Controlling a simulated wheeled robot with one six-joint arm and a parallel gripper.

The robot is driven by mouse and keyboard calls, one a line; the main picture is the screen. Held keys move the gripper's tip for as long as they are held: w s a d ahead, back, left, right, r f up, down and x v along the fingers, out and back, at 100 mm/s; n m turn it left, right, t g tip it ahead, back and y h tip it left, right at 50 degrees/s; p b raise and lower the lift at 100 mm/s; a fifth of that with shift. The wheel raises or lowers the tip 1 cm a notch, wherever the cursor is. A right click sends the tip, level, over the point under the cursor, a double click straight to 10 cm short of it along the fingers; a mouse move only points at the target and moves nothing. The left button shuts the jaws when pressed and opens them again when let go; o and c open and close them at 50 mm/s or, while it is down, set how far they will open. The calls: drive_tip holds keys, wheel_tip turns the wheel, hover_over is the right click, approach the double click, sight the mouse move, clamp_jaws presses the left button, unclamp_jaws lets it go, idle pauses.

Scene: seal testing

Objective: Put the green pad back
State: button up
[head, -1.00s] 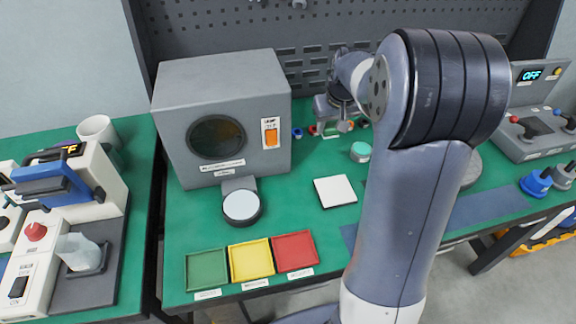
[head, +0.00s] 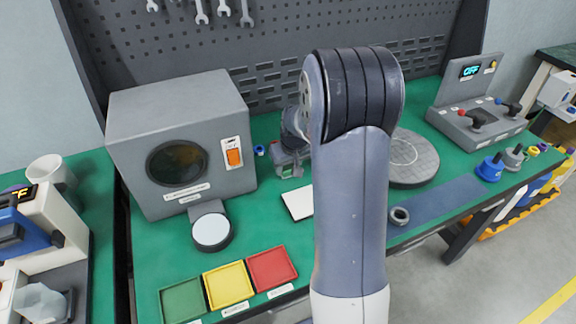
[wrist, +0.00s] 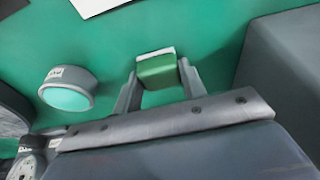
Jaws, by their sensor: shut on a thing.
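The green pad (wrist: 158,72), a small green block with a pale edge, sits between the two fingers of my gripper (wrist: 160,82) in the wrist view. The fingers are shut on it. Green bench top shows around it; I cannot tell how high it is held. In the head view my gripper (head: 287,162) is small and partly hidden behind my arm, near the grey box's right side. A green tray (head: 183,300), a yellow tray (head: 228,285) and a red tray (head: 272,268) lie along the bench's front edge.
A teal-topped round pot (wrist: 68,92) stands left of my gripper in the wrist view. A white square plate (head: 298,204) lies partly behind my arm. The grey box (head: 180,140) and a round white-topped disc (head: 212,230) are to the left. A grey turntable (head: 412,160) is right.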

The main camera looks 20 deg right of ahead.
drive_tip(key=shift+f, duration=0.1)
drive_tip(key=o, duration=0.9)
drive_tip(key=shift+o, duration=0.2)
drive_tip(key=shift+r, duration=0.25)
drive_tip(key=v, duration=1.2)
drive_tip(key=shift+p, duration=0.3)
drive_tip(key=shift+o, duration=0.5)
drive_tip(key=shift+f, duration=0.1)
